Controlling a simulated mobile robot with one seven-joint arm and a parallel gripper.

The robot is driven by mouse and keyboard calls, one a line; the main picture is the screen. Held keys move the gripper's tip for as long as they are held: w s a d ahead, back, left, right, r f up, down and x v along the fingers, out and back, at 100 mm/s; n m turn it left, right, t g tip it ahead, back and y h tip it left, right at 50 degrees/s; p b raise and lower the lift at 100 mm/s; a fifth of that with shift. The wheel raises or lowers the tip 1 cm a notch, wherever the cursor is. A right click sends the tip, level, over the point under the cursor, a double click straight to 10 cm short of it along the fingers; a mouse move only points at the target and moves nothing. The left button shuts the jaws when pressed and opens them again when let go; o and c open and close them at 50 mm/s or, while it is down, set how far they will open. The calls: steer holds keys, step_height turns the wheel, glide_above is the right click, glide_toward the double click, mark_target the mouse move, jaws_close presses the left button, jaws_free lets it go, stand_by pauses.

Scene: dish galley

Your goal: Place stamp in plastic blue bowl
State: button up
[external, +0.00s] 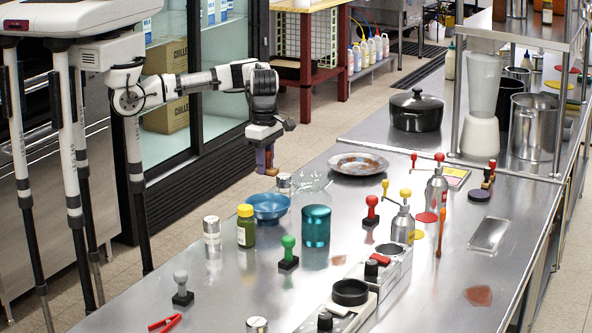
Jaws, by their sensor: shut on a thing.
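The blue bowl (267,206) sits upright on the steel counter, left of the teal canister. My gripper (265,160) hangs above the bowl, pointing down and well clear of it. It is shut on a small purple and brown thing (264,163), mostly hidden between the fingers; I cannot tell if this is a stamp. On the counter stand a green-handled stamp (288,246), a red-handled stamp (371,205) and a grey-handled stamp (181,285). I cannot see the bottom of the bowl clearly.
A green jar with a yellow lid (246,228), a metal can (212,231) and a teal canister (316,225) crowd the bowl. A clear glass dish (311,181) and a plate (358,163) lie behind it. A black pot (416,112) stands farther back.

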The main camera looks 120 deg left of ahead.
mark_target(266, 197)
step_height(266, 197, down, 10)
steer(key=b, duration=0.9)
steer(key=o, duration=1)
steer(key=shift+o, duration=0.2)
steer(key=shift+r, duration=0.1)
step_height(266, 197, up, 7)
steer(key=p, duration=0.7)
